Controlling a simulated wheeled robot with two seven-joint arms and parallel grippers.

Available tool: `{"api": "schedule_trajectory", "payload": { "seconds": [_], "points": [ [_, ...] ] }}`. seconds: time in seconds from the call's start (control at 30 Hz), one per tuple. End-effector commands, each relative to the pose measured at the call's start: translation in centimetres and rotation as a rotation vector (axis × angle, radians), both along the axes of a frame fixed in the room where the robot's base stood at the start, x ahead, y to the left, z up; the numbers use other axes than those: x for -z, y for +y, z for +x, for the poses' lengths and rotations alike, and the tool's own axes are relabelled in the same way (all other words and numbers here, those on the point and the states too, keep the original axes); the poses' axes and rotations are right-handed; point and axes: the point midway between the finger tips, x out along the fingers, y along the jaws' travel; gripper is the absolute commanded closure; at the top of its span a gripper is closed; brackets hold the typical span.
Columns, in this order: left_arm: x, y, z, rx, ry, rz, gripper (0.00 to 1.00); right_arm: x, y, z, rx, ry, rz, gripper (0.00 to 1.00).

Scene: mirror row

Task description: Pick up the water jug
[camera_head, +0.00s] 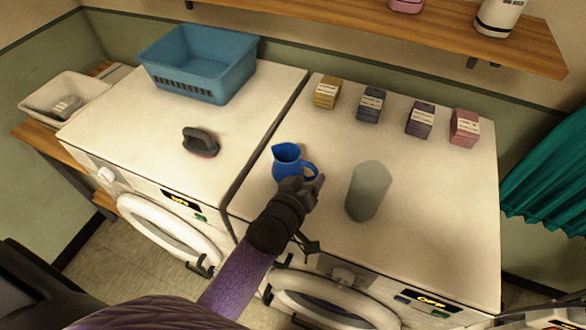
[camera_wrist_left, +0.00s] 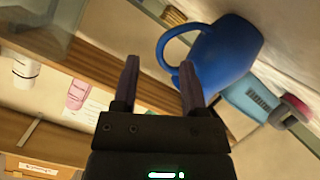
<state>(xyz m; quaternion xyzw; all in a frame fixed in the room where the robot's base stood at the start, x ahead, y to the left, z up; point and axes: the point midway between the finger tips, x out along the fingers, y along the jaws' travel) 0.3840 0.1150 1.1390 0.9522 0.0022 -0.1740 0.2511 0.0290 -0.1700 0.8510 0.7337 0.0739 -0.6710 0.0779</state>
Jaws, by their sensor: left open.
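The water jug is a blue pitcher (camera_head: 287,164) standing upright on the right washing machine's white top, near its left edge. Its loop handle faces right in the head view. In the wrist view the jug (camera_wrist_left: 230,48) fills the upper right, with its handle toward the fingers. My left gripper (camera_head: 306,186) is just in front of the handle side of the jug. Its fingers are apart with nothing between them in the wrist view (camera_wrist_left: 159,70). One finger overlaps the lower handle end there; I cannot tell whether they touch. My right gripper is not in view.
A grey cylinder (camera_head: 368,192) stands close right of my gripper. Several small boxes, including a yellow one (camera_head: 327,93), line the back. The left machine holds a dark iron-like object (camera_head: 200,142) and a blue basket (camera_head: 199,65). A wooden shelf (camera_head: 400,30) hangs above.

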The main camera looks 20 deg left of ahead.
Motion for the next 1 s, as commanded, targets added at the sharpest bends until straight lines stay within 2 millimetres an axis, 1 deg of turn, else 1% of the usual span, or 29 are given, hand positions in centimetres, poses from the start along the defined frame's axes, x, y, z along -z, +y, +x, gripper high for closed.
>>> {"api": "schedule_trajectory", "payload": {
  "seconds": [0.23, 0.3, 0.4, 0.57, 0.6, 0.67, 0.7, 0.77, 0.8, 0.83, 0.87, 1.0],
  "points": [
    [1.3, -0.2, 4.4, 0.001, 0.001, 0.003, 0.45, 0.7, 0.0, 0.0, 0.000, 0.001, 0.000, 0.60],
    [1.9, -0.3, 5.4, 0.001, 0.002, 0.002, 0.45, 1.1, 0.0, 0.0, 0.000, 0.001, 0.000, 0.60],
    [2.0, -0.4, 6.0, 0.001, 0.003, 0.002, 0.45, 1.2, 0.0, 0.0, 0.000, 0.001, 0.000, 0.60],
    [1.9, -0.4, 6.0, 0.001, 0.003, 0.002, 0.45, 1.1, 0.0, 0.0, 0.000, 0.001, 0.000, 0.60],
    [1.9, -0.4, 6.0, 0.001, 0.003, 0.002, 0.49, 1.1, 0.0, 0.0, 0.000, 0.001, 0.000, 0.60],
    [1.9, -0.4, 6.0, 0.001, 0.004, 0.002, 0.62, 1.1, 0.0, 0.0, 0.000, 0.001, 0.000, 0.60],
    [1.9, -0.4, 6.0, 0.001, 0.004, 0.002, 0.70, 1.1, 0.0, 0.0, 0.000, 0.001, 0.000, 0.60],
    [2.0, -0.4, 6.0, 0.001, 0.004, 0.002, 0.83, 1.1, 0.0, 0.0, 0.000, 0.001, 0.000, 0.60],
    [1.9, -0.4, 6.0, 0.001, 0.004, 0.002, 0.92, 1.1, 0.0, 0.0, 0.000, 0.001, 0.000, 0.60],
    [1.9, -0.4, 6.0, 0.001, 0.004, 0.002, 0.98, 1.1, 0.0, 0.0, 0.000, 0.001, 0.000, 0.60],
    [1.9, -0.4, 6.0, 0.001, 0.004, 0.003, 1.00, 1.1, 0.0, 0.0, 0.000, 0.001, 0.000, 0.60],
    [1.9, -0.4, 6.0, 0.001, 0.003, 0.003, 1.00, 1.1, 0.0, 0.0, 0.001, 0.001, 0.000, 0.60]
  ]
}}
